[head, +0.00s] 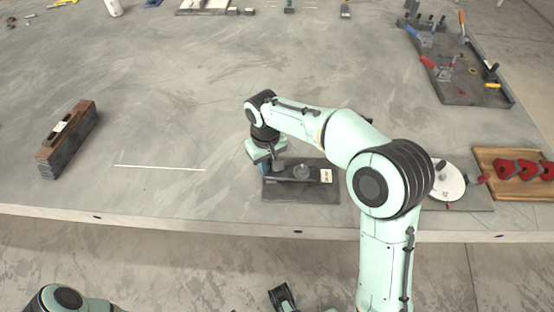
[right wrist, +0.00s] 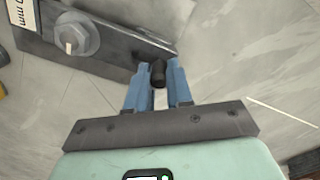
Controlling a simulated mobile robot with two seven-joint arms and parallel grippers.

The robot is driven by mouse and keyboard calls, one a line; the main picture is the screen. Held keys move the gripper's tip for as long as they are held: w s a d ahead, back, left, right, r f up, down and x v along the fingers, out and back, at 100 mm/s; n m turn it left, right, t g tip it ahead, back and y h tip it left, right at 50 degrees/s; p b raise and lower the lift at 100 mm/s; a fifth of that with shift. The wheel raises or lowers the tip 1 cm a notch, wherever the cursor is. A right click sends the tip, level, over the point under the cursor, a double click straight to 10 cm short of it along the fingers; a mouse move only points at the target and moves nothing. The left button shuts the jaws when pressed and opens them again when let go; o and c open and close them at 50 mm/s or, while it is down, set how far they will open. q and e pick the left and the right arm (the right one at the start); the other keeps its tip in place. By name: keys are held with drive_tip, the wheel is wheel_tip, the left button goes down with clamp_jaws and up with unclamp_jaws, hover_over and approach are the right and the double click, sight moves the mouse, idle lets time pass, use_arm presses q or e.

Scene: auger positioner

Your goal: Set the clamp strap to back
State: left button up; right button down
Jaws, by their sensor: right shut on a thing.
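The clamp strap (right wrist: 105,45) is a dark grey bar with a hex nut and bolt (right wrist: 75,36) through it and a white "mm" label at its left end. A short black peg-like handle (right wrist: 158,73) stands at its right end. In the head view the dark fixture (head: 318,190) sits near the table's front edge. My right gripper (right wrist: 160,85) has its blue fingers on either side of the black handle and is shut on it. It also shows in the head view (head: 264,165), at the fixture's left end. My left gripper seems to show partly at the bottom edge; its fingers are unclear.
A brown-topped dark block (head: 68,140) stands at the left of the table. A white disc (head: 447,182) and a wooden tray (head: 480,160) with red parts lie to the right. A dark tool board (head: 460,85) is at the back right.

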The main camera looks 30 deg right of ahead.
drive_tip(key=shift+w+a, duration=0.1)
drive_tip(key=shift+a, duration=0.1)
drive_tip(key=c, duration=1)
unclamp_jaws()
drive_tip(key=shift+a, duration=0.1)
drive_tip(key=shift+r, duration=0.15)
wheel_tip(320, 180, up, 13)
drive_tip(key=p, duration=0.2)
drive_tip(key=shift+p, duration=0.35)
